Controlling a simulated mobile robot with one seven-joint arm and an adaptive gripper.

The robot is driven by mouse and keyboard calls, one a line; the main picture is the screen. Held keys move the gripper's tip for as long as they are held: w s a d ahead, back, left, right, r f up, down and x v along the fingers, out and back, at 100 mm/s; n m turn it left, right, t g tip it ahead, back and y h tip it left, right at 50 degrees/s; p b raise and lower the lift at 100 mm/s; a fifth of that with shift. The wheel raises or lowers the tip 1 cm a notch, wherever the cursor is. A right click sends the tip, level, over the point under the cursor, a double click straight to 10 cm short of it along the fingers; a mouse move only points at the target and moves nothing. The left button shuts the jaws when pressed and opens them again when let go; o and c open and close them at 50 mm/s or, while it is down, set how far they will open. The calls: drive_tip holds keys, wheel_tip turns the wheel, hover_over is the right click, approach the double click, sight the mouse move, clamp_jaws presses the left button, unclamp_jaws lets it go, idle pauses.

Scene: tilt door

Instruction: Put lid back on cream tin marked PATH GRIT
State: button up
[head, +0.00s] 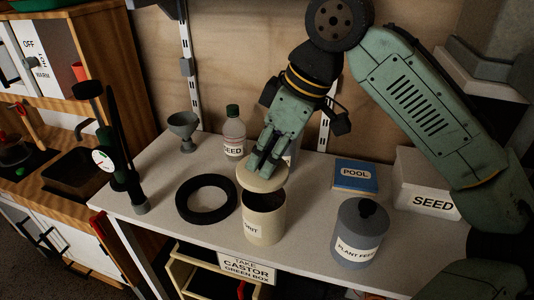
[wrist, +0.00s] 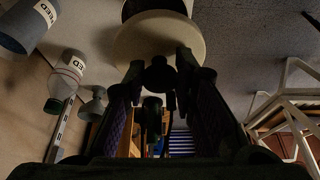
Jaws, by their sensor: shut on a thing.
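The cream tin (head: 264,226) stands upright and open on the pale bench top, its dark inside showing. Only the end of its label, reading like "RIT", shows. My gripper (head: 263,159) is shut on the cream lid (head: 257,181) from above. The lid is over the back left part of the tin's mouth, a little tilted. Whether it touches the rim cannot be told. In the wrist view, the fingers (wrist: 160,72) are around the lid's dark knob, and the lid's pale disc (wrist: 160,38) lies in front of a dark round opening.
A black ring (head: 178,199) lies left of the tin. A funnel (head: 183,128) and SEED bottle (head: 234,146) stand behind.

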drive_tip(key=shift+w, duration=0.45)
drive_tip(key=shift+s+f+b, duration=0.1)
drive_tip(key=shift+f+b, duration=0.5)
drive_tip(key=shift+b, duration=0.1)
wheel_tip(320, 180, down, 4)
drive_tip(key=b, duration=0.3)
drive_tip(key=shift+r+b, duration=0.2)
drive_tip(key=shift+b, duration=0.1)
drive_tip(key=shift+f, duration=0.8)
drive_tip(key=shift+p, duration=0.3)
drive_tip(key=shift+d+f+p, duration=0.1)
drive_tip(key=shift+f+p, duration=0.1)
drive_tip(key=shift+p, duration=0.35)
idle(1.2)
drive_tip(key=o, duration=1)
